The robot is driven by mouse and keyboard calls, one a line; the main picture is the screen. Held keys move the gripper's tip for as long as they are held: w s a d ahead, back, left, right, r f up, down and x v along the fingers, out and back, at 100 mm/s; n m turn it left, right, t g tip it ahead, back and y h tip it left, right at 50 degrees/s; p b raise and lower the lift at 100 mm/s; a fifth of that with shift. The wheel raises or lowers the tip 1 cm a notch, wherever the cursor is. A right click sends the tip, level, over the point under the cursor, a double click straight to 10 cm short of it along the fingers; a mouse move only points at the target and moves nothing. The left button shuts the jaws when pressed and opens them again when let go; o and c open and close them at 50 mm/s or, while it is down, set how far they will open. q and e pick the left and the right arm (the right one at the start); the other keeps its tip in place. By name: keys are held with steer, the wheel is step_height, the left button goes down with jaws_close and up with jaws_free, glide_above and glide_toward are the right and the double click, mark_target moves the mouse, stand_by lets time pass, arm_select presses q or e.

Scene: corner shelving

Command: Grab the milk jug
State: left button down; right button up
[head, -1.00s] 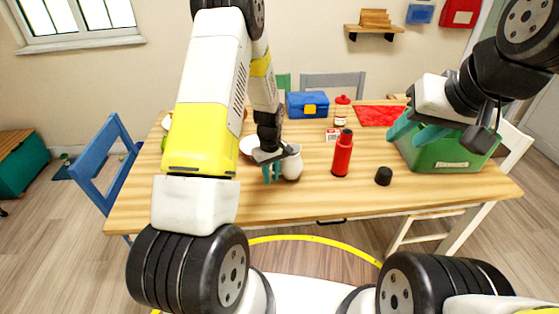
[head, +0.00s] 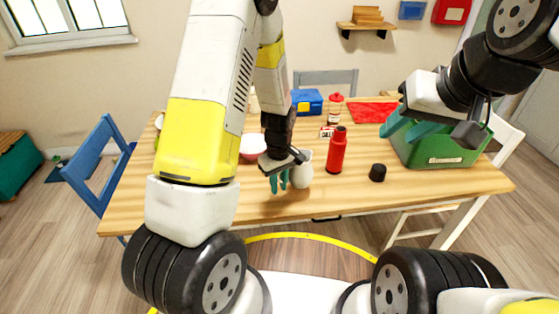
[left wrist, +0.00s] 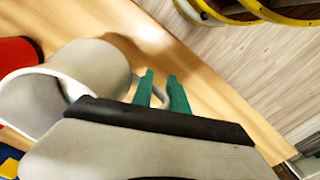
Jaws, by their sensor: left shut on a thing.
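The white milk jug (head: 303,172) is near the front middle of the table, left of a red bottle. In the left wrist view the jug (left wrist: 105,68) lies tilted across the picture, its open rim towards the lower left. My left gripper (head: 279,184) is at the jug's left side, shut on its handle. The teal fingers also show in the left wrist view (left wrist: 161,93), close together beside the jug; the hand hides part of the handle. I cannot tell whether the jug's base touches the table. My right gripper (head: 408,128) is open and empty by the green crate.
The green crate (head: 445,152) is at the table's right. A bowl (head: 253,149) and a blue box (head: 306,103) are behind. The front left tabletop (head: 150,205) is clear.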

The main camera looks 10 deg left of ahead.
arm_select(q)
steer(key=shift+s+d+r, duration=0.15)
steer(key=shift+s+d, duration=0.85)
steer(key=shift+s, duration=0.3)
steer(key=shift+s+d+r, duration=0.15)
steer(key=shift+s+d, duration=0.85)
steer(key=shift+s, duration=0.25)
stand_by(1.1)
